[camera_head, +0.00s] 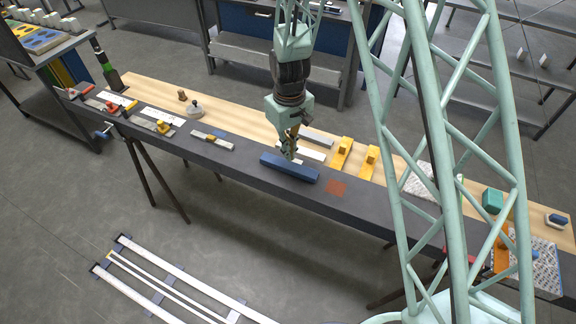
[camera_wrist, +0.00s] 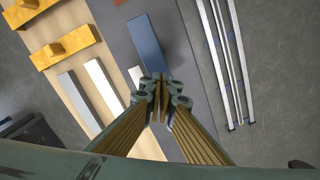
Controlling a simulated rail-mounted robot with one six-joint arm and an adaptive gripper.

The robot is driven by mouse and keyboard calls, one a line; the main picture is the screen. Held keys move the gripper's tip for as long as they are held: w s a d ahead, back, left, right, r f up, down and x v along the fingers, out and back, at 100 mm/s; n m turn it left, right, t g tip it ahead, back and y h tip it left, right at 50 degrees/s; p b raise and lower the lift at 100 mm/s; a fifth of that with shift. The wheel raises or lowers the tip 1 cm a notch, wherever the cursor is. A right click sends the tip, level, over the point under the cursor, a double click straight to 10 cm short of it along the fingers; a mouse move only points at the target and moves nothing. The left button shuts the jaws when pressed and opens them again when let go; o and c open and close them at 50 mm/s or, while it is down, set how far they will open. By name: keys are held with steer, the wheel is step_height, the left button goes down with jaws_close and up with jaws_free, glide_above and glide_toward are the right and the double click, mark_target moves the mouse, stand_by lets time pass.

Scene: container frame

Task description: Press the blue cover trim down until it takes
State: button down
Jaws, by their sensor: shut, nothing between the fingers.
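The blue cover trim (camera_head: 290,167) is a long bar lying on the dark grey front strip of the long bench. It also shows in the wrist view (camera_wrist: 149,45), running up from my fingertips. My gripper (camera_head: 290,154) is shut and empty and points down at the trim's back edge near its middle. In the wrist view, the closed fingertips (camera_wrist: 160,94) overlap the trim and hide part of it. I cannot tell whether the fingertips touch it or are just above it. The trim's seat beneath it is hidden.
Pale grey and white bars (camera_head: 306,152) lie just behind the trim, with yellow blocks (camera_head: 341,153) to their right. A reddish patch (camera_head: 337,187) marks the strip at right. A grey piece (camera_head: 211,140) lies to the left. White rails (camera_head: 150,282) lie on the floor in front.

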steer(key=shift+r+p, duration=0.4)
steer(key=shift+r, duration=1)
steer(key=shift+d+r, duration=0.15)
steer(key=shift+r, duration=0.2)
steer(key=s+d+r+m+t+b, duration=0.15)
steer(key=s+d+r, duration=0.25)
steer(key=r, duration=0.4)
steer(key=s+d+r+m+b, duration=0.1)
steer(key=s+d+r+b, duration=0.2)
steer(key=s+r, duration=0.3)
steer(key=s+d+r+m+t+b, duration=0.1)
steer(key=s+d+r+b, duration=0.2)
steer(key=r, duration=0.6)
steer(key=s+d+r+m+b, duration=0.1)
steer(key=s+d+r, duration=0.1)
steer(key=s, duration=0.6)
steer(key=s+d+r+m+t+b, duration=0.1)
steer(key=s+d, duration=0.3)
steer(key=s, duration=0.5)
steer(key=s+d+r+m+b, duration=0.1)
steer(key=s+d+r+b, duration=0.1)
steer(key=s, duration=0.7)
steer(key=shift+s+d+r+b, duration=0.15)
steer(key=shift+d+r+b, duration=0.25)
steer(key=shift+b, duration=0.3)
